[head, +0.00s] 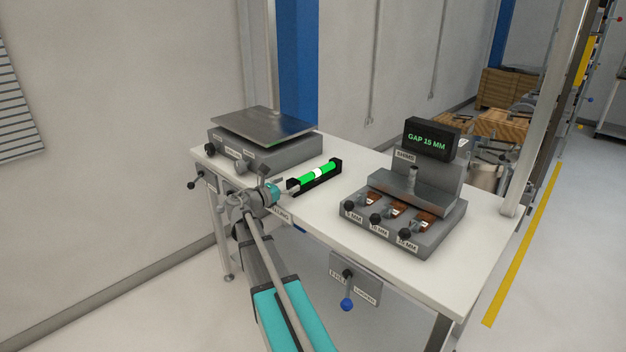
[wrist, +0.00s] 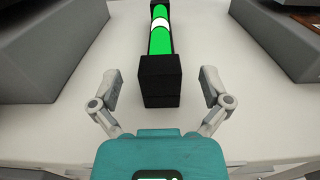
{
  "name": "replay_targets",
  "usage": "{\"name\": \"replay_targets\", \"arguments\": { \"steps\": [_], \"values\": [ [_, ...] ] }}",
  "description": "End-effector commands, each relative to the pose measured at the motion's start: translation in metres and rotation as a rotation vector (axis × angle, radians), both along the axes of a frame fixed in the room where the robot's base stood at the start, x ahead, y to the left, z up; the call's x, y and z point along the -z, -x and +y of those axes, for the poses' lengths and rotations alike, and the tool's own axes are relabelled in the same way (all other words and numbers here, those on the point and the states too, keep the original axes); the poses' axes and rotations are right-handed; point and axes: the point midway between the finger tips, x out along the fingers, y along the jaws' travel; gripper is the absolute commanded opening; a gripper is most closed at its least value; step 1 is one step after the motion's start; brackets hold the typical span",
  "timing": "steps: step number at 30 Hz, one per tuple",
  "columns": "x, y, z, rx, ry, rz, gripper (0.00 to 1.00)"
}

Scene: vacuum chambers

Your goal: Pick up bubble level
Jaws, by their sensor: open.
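The bubble level (head: 316,176) is a green tube with a white band in the middle and black end blocks. It lies on the white table between two grey devices. In the wrist view the bubble level (wrist: 159,82) points away from me, its near black end block close to the space between my fingers. My gripper (wrist: 157,88) is open and empty, with one finger on each side of that near end and gaps showing on both sides. In the head view my gripper (head: 284,190) is at the near left end of the level, with the fingers hard to make out.
A grey device with a flat plate (head: 263,122) stands left of the level. A shim device (head: 419,200) with a "GAP 15 MM" display (head: 426,139) stands to the right. The white tabletop (head: 330,222) is clear in front. A panel with a blue knob (head: 347,304) hangs below the front edge.

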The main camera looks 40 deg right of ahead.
Motion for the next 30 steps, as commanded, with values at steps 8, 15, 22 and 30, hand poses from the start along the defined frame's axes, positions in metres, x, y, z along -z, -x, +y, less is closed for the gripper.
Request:
{"name": "replay_targets", "arguments": {
  "steps": [8,15,22,30],
  "values": [
    [0.001,-0.002,-0.03,0.0,0.0,0.0,0.97],
    [0.001,-0.002,-0.034,0.0,0.0,0.0,0.97],
    [0.001,-0.002,-0.034,0.0,0.0,0.0,0.97],
    [0.001,-0.002,-0.034,0.0,0.0,0.0,0.8]
  ]
}}
